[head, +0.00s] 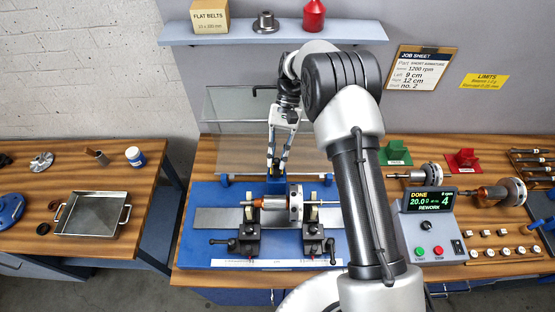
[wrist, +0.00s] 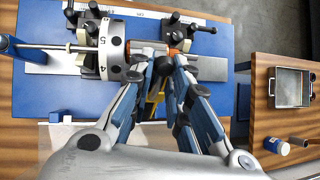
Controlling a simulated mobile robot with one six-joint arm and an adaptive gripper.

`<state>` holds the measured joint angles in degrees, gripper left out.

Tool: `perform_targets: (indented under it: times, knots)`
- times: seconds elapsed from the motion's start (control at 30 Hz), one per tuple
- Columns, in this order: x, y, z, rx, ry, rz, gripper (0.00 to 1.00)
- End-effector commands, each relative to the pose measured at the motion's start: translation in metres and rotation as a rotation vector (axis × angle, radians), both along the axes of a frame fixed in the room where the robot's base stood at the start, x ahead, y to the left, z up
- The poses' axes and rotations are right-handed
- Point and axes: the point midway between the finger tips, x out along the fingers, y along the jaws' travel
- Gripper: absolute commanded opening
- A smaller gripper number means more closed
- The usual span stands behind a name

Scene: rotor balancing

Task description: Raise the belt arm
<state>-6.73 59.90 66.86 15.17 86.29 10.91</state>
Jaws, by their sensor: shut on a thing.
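My gripper (head: 277,168) reaches down behind the rotor, its two fingers close together. In the wrist view my gripper (wrist: 168,66) is shut on a small part of the belt arm, mostly hidden between the fingertips. The belt arm (head: 275,184) shows as a blue piece below the fingertips, low behind the rotor shaft. The rotor (head: 272,203) lies level across two black stands, with copper windings and a numbered grey disc (wrist: 112,45). I cannot tell whether the belt touches the rotor.
A clear guard (head: 235,105) stands behind the blue machine base (head: 195,250). The control box (head: 428,215) reads "DONE", "20.0", "4" and "REWORK". More rotors (head: 415,175) and small weights (head: 490,235) lie to the right. A metal tray (head: 92,217) is on the left bench.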

Motion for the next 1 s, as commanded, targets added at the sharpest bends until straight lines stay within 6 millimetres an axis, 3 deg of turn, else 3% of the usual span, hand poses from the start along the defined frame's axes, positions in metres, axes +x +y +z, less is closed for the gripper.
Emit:
perform_targets:
  times: [0.43,1.0]
  knots:
    - [0.021,-0.001,0.003,0.004,0.122,0.0,0.0]
    - [0.025,-0.001,0.006,0.005,0.156,0.0,0.0]
